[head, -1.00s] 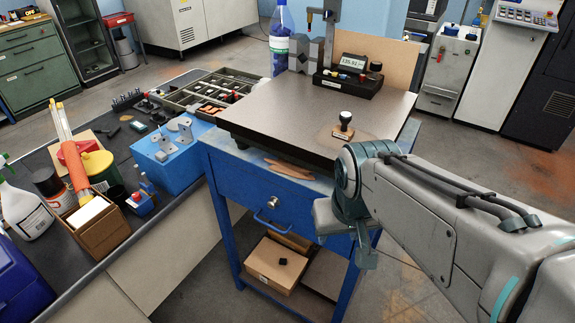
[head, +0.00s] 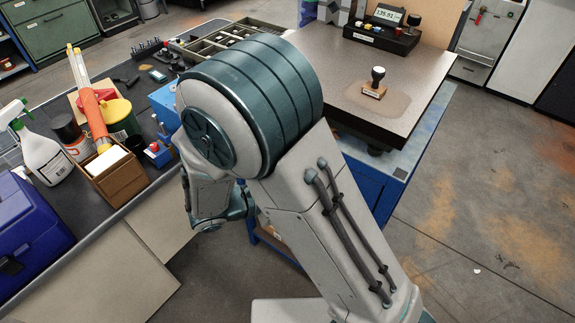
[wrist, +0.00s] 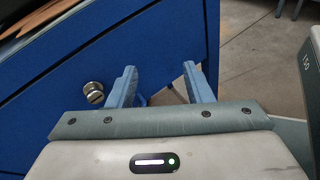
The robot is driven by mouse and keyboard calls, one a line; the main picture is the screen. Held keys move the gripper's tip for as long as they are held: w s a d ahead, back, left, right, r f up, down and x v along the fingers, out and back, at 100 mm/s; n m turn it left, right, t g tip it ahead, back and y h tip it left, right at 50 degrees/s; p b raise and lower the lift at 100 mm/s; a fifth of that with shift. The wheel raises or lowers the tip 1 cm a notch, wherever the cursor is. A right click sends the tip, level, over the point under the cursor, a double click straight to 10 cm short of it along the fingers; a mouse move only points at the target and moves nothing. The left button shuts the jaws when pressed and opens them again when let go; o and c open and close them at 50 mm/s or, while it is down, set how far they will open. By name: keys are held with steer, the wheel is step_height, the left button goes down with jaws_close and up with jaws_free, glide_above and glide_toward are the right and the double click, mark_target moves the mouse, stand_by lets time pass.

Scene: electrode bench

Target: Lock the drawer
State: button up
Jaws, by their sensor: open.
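The drawer's blue front (wrist: 55,75) fills the upper left of the wrist view. A round metal lock (wrist: 93,92) with a slot across its face sits on it. My gripper (wrist: 160,78) is open and empty, its two blue fingers reaching toward the drawer front. The lock is just left of the left finger, outside the jaws. I cannot tell whether a finger touches the front. In the head view my arm hides the drawer front and lock; only part of the blue stand (head: 368,185) shows. Whether the drawer is fully closed is hidden.
A speckled stone plate (head: 440,75) tops the stand, bearing a small knobbed block (head: 374,85) and a device with a display (head: 382,30). A dark bench (head: 70,205) at left holds a spray bottle (head: 42,155) and a cardboard box (head: 122,182). Floor at right is clear.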

steer(key=a+f+n+t+y, duration=0.2)
steer(key=a+f+n+t, duration=0.2)
steer(key=a+n+t, duration=0.5)
steer(key=shift+m+g, duration=0.5)
steer(key=shift+m, duration=0.1)
steer(key=x, duration=0.4)
steer(key=p+x, duration=0.1)
steer(key=x, duration=0.3)
steer(key=a+x, duration=0.1)
steer(key=x, duration=0.4)
steer(key=shift+w+f, duration=0.2)
steer(key=shift+w, duration=0.15)
jaws_close()
